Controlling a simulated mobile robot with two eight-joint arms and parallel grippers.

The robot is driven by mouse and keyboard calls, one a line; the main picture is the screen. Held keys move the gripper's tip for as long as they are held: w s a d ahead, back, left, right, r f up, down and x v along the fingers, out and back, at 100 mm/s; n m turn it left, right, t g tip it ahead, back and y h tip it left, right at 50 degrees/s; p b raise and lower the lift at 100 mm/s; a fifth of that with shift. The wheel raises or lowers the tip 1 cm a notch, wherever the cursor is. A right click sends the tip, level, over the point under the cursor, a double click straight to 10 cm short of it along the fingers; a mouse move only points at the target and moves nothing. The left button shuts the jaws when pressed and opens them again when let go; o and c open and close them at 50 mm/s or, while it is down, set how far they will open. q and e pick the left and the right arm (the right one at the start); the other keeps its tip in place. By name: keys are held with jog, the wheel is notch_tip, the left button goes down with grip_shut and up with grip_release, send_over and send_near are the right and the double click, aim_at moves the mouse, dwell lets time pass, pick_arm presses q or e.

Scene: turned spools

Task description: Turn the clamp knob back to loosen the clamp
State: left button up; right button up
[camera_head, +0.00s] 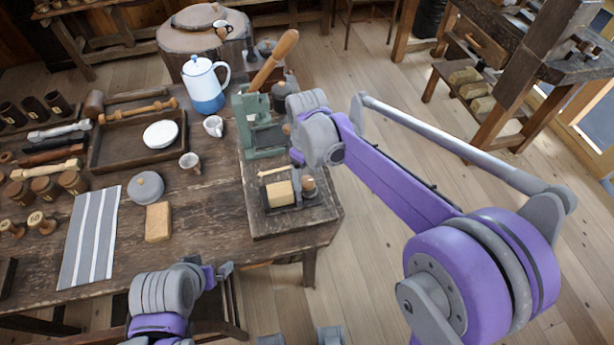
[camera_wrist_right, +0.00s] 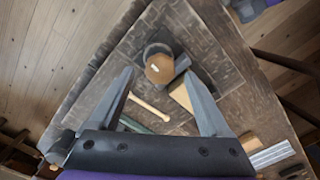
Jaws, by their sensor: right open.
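The clamp knob (camera_head: 308,184) is a round brown wooden ball at the right of a small dark clamp on a wooden board (camera_head: 285,224). A pale wood block (camera_head: 279,194) sits in the clamp beside the knob. In the right wrist view the knob (camera_wrist_right: 159,67) lies beyond and between the fingertips, with the block (camera_wrist_right: 182,97) to its right. My right gripper (camera_wrist_right: 159,74) is open and empty, pointing at the knob; no contact shows. In the head view its fingers are mostly hidden under my wrist. My left gripper (camera_head: 220,272) is low by the table's front edge; its opening is unclear.
A pale turned stick (camera_head: 273,171) lies behind the block. A green press (camera_head: 257,120) with a long wooden handle stands behind it. A mug (camera_head: 190,162), a tan block (camera_head: 158,222) and a striped cloth (camera_head: 90,238) are to the left. Open floor lies right.

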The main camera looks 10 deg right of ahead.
aim_at(309, 182)
notch_tip(309, 182, up, 9)
dwell(0.3)
jog(key=shift+f, duration=0.15)
jog(key=s+d+f+m+t+p, duration=0.1)
jog(key=s+d+m, duration=0.3)
jog(key=s, duration=0.6)
jog(key=s+d+f+m+t+p, duration=0.2)
jog(key=s+d+f+m+t, duration=0.2)
jog(key=s+d, duration=0.3)
jog(key=s+m, duration=0.1)
jog(key=s, duration=0.2)
jog(key=shift+s, duration=0.25)
